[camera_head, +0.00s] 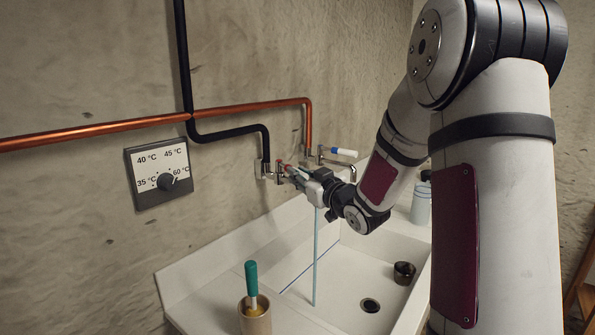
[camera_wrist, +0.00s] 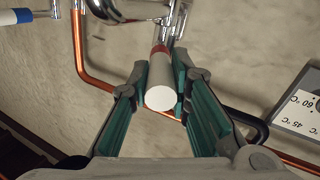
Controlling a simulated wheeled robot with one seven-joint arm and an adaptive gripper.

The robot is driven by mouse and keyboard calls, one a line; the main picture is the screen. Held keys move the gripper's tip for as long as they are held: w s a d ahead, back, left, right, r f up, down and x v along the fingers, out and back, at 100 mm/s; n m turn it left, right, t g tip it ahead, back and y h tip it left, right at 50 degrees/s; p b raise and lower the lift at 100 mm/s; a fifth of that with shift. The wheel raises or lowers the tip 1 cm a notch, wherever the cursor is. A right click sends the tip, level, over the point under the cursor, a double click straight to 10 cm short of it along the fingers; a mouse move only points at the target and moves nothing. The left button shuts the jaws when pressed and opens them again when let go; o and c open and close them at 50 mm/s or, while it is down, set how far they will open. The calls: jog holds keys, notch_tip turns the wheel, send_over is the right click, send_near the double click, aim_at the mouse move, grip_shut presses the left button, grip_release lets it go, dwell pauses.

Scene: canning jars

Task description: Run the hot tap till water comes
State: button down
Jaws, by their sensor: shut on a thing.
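My gripper (camera_head: 303,178) is at the wall taps above the sink. In the wrist view its green-padded fingers (camera_wrist: 161,88) are closed on both sides of a white tap handle with a red band (camera_wrist: 160,80). The red of this handle also shows in the head view (camera_head: 289,168). A pale blue stream of water (camera_head: 316,260) falls from below my gripper into the white sink (camera_head: 345,275). The spout's mouth is hidden behind my gripper. The blue-banded tap handle (camera_head: 344,152) is free to the right; it also shows in the wrist view (camera_wrist: 14,17).
A temperature dial (camera_head: 158,172) is on the wall at left. Copper (camera_head: 250,106) and black pipes (camera_head: 184,80) lead to the taps. The sink holds a dark ring-like object (camera_head: 404,272) near the drain (camera_head: 370,305). A teal-handled tool (camera_head: 251,280) stands in a tan pot (camera_head: 256,320) at front left.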

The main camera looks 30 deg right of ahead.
jog(key=shift+w+d+r+n+g+y+p, duration=0.15)
jog(key=shift+d+n+g+y+p, duration=0.1)
jog(key=shift+d+n+y+p, duration=0.65)
jog(key=shift+w+d+f+n+g+y+p, duration=0.15)
jog(key=shift+d+n+y+p, duration=0.4)
jog(key=shift+y, duration=0.7)
jog(key=shift+w+d+r+n+g+y+p, duration=0.15)
jog(key=shift+d+n+g+y+p, duration=0.15)
jog(key=shift+d+n+y+p, duration=0.6)
jog(key=shift+a+m, duration=0.2)
jog(key=shift+m, duration=0.05)
jog(key=c, duration=1.5)
grip_release()
jog(key=shift+o, duration=0.2)
jog(key=shift+s, duration=0.1)
jog(key=v, duration=1.1)
jog(key=shift+s+d, duration=0.3)
